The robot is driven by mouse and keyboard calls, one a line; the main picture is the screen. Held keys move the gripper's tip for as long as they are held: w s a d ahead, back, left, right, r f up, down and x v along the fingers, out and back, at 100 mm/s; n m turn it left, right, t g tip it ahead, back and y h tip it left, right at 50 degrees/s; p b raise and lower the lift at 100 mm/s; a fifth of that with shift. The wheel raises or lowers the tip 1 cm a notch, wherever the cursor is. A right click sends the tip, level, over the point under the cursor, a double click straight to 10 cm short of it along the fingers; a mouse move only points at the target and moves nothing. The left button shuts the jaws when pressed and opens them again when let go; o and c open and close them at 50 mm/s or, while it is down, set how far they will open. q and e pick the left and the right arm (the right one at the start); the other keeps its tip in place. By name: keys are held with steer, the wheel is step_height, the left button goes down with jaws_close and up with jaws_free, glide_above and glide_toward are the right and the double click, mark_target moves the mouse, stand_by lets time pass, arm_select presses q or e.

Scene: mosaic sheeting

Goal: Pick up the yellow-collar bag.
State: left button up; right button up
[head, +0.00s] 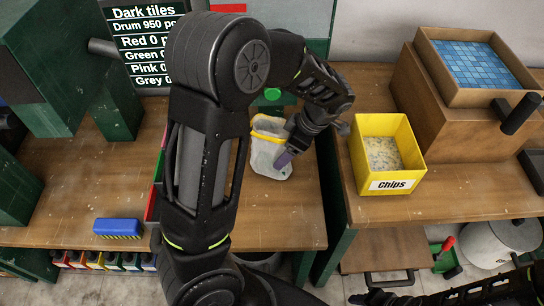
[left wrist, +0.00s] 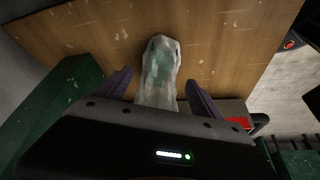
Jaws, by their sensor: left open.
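The yellow-collar bag (head: 262,158) is a pale, translucent bag with a yellow band near its top. It stands on the wooden bench, partly covered by my left arm in the head view. In the left wrist view the bag (left wrist: 161,66) lies between the two purple fingers, with gaps on both sides; its collar cannot be made out there. My left gripper (head: 284,158) is at the bag's right side in the head view. In the left wrist view it (left wrist: 160,88) is open. My right arm shows dark at the bottom right of the head view; its jaws are not clear.
A yellow Chips bin (head: 398,186) stands right of the bag, across a gap between benches. A box of blue tiles (head: 490,98) is at the far right. A blue block (head: 118,228) lies on the left bench. A green knob (head: 272,94) is behind the bag.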

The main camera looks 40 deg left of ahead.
arm_select(q)
steer(key=shift+c, duration=0.5)
jaws_close()
stand_by(0.8)
